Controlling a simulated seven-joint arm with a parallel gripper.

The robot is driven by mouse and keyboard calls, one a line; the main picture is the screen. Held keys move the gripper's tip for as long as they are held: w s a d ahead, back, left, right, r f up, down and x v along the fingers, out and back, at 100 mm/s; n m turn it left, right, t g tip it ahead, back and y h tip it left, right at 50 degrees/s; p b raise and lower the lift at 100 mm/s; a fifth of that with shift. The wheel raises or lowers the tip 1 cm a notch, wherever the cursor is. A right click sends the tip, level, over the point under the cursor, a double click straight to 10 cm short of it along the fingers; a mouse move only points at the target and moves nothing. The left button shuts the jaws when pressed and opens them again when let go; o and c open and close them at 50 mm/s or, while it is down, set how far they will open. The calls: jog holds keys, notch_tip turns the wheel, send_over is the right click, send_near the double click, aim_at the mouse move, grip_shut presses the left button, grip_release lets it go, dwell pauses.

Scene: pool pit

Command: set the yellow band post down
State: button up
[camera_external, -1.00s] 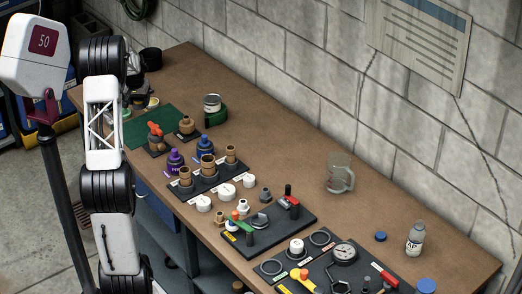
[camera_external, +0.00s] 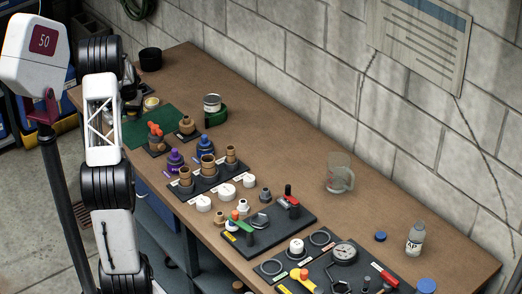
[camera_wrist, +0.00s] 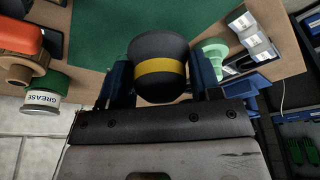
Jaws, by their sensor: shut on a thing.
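The yellow band post (camera_wrist: 160,88) is a dark rounded post with a yellow stripe around it, seen in the wrist view. My gripper (camera_wrist: 162,84) is shut on it, with one blue finger on each side. The post is in front of the green mat (camera_wrist: 115,30) and the brown tabletop. I cannot tell whether its lower end touches a surface. In the external view my own arm hides most of my gripper, and the post cannot be made out there. The green mat (camera_external: 160,116) lies at the far left end of the bench.
In the wrist view, a grease tin (camera_wrist: 42,97) and an orange item (camera_wrist: 15,38) are at left; a pale green flared piece (camera_wrist: 213,50) is close by the right finger. In the external view a black cup (camera_external: 150,60) stands at the back. Trays of fittings (camera_external: 255,236) fill the bench front.

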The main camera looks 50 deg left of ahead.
aim_at(135, 115)
jog(key=shift+f, duration=1.9)
jog(key=shift+f, duration=2)
jog(key=o, duration=1.1)
jog(key=shift+f, duration=0.15)
jog(key=shift+v, duration=6.2)
jog(key=shift+a, duration=0.15)
